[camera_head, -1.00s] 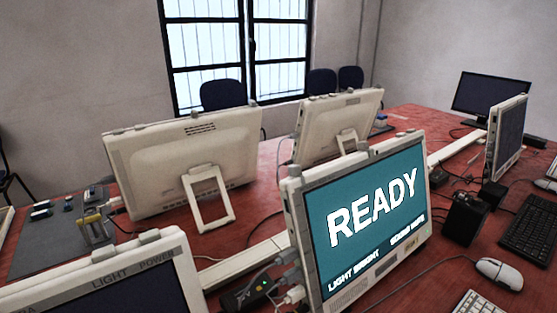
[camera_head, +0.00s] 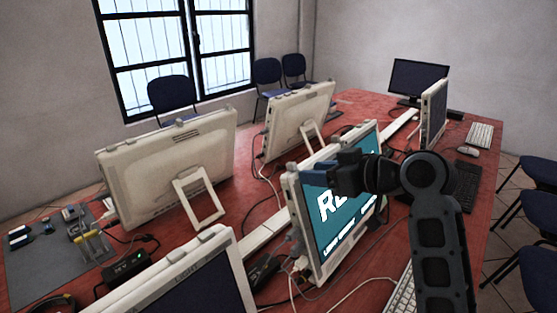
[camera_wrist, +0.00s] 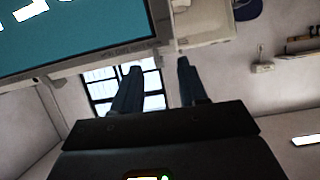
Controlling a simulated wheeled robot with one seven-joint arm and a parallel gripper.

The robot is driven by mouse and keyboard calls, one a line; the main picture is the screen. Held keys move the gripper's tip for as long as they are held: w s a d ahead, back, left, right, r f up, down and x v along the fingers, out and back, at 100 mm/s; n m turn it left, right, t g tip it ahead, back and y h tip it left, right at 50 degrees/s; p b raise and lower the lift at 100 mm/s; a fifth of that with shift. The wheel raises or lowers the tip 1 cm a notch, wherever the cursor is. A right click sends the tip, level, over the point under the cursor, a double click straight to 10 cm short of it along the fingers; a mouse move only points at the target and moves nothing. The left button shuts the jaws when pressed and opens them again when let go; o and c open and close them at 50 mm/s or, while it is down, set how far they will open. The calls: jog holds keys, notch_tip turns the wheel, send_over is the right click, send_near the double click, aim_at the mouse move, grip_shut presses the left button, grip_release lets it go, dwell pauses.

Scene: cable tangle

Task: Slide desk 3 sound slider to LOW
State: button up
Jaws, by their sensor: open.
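The monitor with the teal screen (camera_head: 333,235) stands on the red table in the lower middle of the head view. Part of its large white text shows; my arm hides the rest. Grey tabs sit on its top edge (camera_head: 291,167), but I cannot tell which one is the sound slider or how it is set. My gripper (camera_head: 322,171) has blue fingers and appears in front of the screen's upper part, close to the top edge. In the wrist view my gripper (camera_wrist: 160,75) is open and empty, and the teal screen (camera_wrist: 65,35) is at upper left, apart from the fingers.
Other cream monitors (camera_head: 165,165) stand around, one in the near left (camera_head: 190,285) with tabs on top. Cables and a black box (camera_head: 128,265) lie on the red table (camera_head: 255,205). Keyboards (camera_head: 467,187) are at right. Chairs (camera_head: 530,210) line the right side.

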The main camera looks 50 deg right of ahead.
aim_at(293, 163)
jog(key=shift+n, duration=0.3)
jog(key=w, duration=0.2)
jog(key=w+p, duration=0.1)
jog(key=w, duration=0.4)
jog(key=shift+w+d+f+p, duration=0.1)
jog(key=shift+w+f+p, duration=0.1)
jog(key=shift+f+p, duration=0.15)
jog(key=shift+c, duration=0.2)
grip_shut()
jog(key=shift+d, duration=0.1)
